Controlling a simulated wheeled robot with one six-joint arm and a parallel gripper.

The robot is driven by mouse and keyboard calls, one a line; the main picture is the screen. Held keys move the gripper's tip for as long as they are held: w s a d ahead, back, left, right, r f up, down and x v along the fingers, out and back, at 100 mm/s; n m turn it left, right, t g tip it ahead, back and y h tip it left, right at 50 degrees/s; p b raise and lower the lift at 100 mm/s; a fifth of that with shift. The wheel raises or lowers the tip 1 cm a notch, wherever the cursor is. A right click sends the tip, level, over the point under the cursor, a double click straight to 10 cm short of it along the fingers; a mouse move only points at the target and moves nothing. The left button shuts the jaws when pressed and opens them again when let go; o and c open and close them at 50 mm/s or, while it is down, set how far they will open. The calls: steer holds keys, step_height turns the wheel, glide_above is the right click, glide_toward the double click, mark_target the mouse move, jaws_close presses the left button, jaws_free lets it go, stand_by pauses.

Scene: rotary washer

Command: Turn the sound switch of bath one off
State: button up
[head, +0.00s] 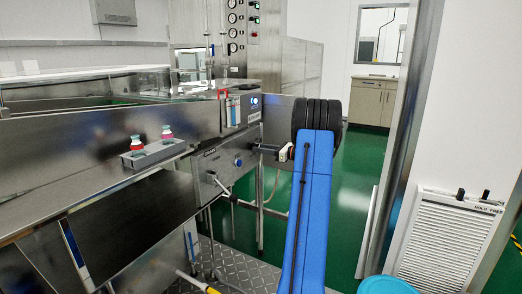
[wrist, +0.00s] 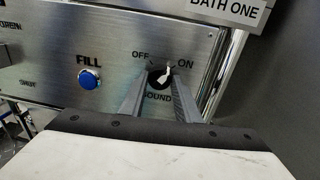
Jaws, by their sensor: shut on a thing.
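The sound switch (wrist: 159,76) of bath one is a black round knob with a white lever, on a steel panel in the wrist view. Its white lever points up and right, toward the word ON rather than OFF. The word SOUND is printed under it and partly hidden. My gripper (wrist: 158,87) has one finger on each side of the switch and is shut on it. In the head view my gripper (head: 257,148) reaches left from the blue arm to the panel (head: 222,165); the switch is too small to make out there.
A blue FILL button (wrist: 89,79) sits left of the switch. A BATH ONE sign (wrist: 226,6) is above right. A metal post stands just right of the panel.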

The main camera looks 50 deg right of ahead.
steer(key=shift+a+n+h, duration=0.1)
steer(key=shift+n+h, duration=0.25)
steer(key=shift+n, duration=3.3)
steer(key=shift+n+h, duration=0.35)
steer(key=shift+n, duration=3.3)
steer(key=shift+s, duration=0.1)
steer(key=o, duration=1)
steer(key=shift+o, duration=0.2)
steer(key=shift+s+r, duration=0.1)
steer(key=v, duration=1.7)
steer(key=shift+r, duration=0.15)
